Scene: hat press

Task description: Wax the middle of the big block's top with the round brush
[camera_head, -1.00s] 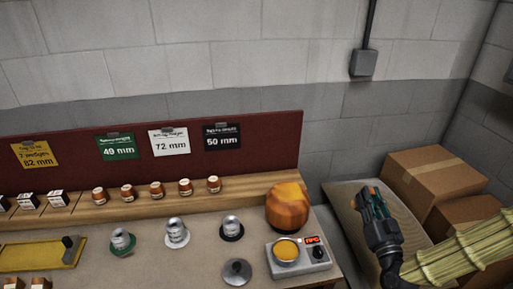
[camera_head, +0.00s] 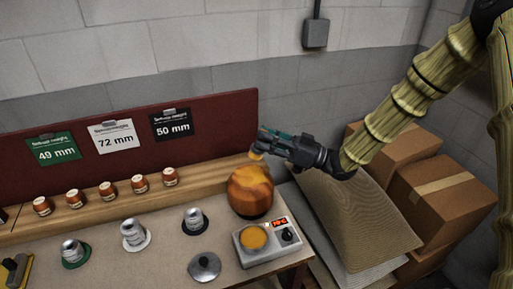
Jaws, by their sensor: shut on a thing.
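The big block (camera_head: 250,194) is a rounded orange-brown wooden form at the right end of the bench. My gripper (camera_head: 266,142) reaches in from the right, just above the block's top. It is shut on a small yellow-orange piece, which looks like the round brush (camera_head: 256,154). The brush hangs over the top of the block; I cannot tell whether it touches. Most of its handle is hidden by the fingers. The wax pot (camera_head: 253,239), with yellow wax, sits in a grey heater with a red display in front of the block.
A grey lid (camera_head: 204,266) lies left of the heater. Small metal-topped pieces on coloured discs (camera_head: 134,233) stand on the bench (camera_head: 160,262). Several small wooden pieces line the shelf behind. Cardboard boxes (camera_head: 440,200) and sacking (camera_head: 365,215) are at the right.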

